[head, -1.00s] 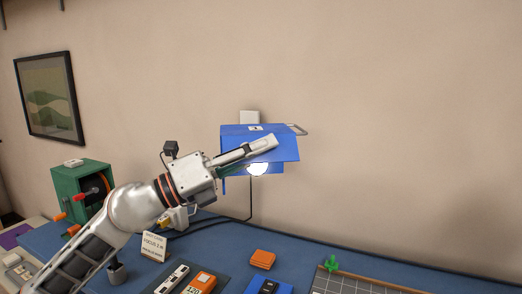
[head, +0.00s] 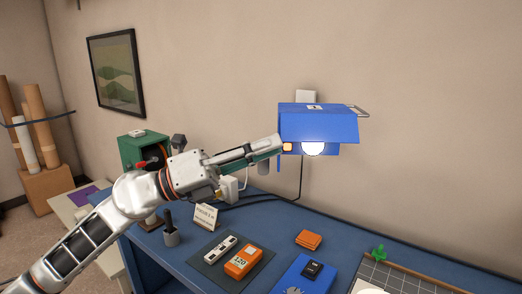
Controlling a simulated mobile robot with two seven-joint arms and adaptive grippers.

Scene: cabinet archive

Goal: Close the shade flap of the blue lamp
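The blue lamp (head: 314,107) is mounted at the wall, with a box-like shade. Its front blue flap (head: 325,127) slopes down and forward from the top edge. The lit white bulb (head: 312,149) shows below the flap's lower edge. A small orange square (head: 288,147) shows at the lamp's left side. My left gripper (head: 279,145) points right, its tip close beside the shade's left edge. I cannot tell whether it touches the lamp. Its fingers are seen from the side, so their opening is unclear. My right gripper is not in view.
Below is a blue desk (head: 345,236) with a small sign (head: 206,216), an orange device (head: 243,262), an orange block (head: 308,239) and a gridded board (head: 400,278). A green cabinet (head: 130,150) stands behind my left arm. A wire handle (head: 357,111) sticks out at the lamp's right.

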